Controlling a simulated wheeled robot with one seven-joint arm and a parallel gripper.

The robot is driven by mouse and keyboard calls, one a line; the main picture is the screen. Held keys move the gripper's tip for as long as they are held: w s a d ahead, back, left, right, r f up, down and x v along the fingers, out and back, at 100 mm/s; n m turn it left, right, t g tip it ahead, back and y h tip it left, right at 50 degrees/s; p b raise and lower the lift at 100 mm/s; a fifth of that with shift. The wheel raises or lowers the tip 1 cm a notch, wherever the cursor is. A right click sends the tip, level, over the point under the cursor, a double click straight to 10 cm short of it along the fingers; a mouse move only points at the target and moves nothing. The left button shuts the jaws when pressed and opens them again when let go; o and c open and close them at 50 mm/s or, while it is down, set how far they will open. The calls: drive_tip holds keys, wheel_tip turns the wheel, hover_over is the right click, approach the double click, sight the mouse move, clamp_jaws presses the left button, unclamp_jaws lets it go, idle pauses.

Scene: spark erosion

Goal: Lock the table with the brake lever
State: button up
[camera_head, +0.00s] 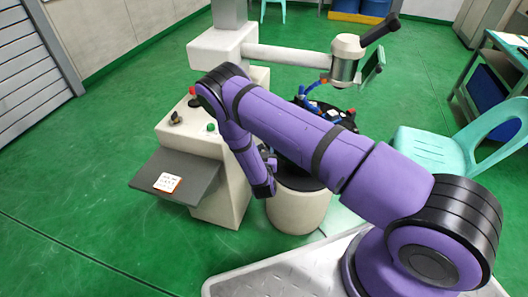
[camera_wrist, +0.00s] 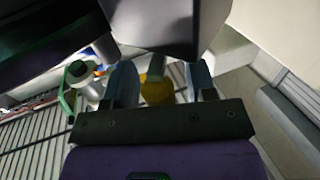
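In the wrist view my gripper (camera_wrist: 161,82) has its two blue-grey fingers apart. A rounded yellow piece (camera_wrist: 157,90) shows in the gap between them, with space at its sides; I cannot tell its depth or whether it belongs to the brake lever. In the head view a round black-topped table (camera_head: 298,176) sits on a cream pedestal (camera_head: 298,212). My purple arm crosses in front of it and hides part of it. The end of my arm points down beside the pedestal, and my fingers cannot be made out there. I cannot clearly identify the brake lever in either view.
A cream machine body (camera_head: 190,138) with a grey shelf (camera_head: 150,180) stands left of the pedestal. A machine head (camera_head: 346,60) with a black handle (camera_head: 380,30) is above the table. A turquoise chair (camera_head: 425,150) stands right. Green floor at the left is clear.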

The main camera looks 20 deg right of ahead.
drive_tip(key=c, duration=0.8)
drive_tip(key=shift+d+n+t+y, duration=0.25)
drive_tip(key=shift+n+y, duration=0.5)
drive_tip(key=shift+y, duration=0.4)
drive_tip(key=shift+d+n+t+y, duration=0.25)
drive_tip(key=shift+n+y, duration=0.5)
drive_tip(key=shift+y, duration=0.4)
drive_tip(key=o, duration=0.9)
drive_tip(key=s, duration=1.1)
drive_tip(key=shift+a, duration=0.4)
drive_tip(key=shift+w, duration=0.15)
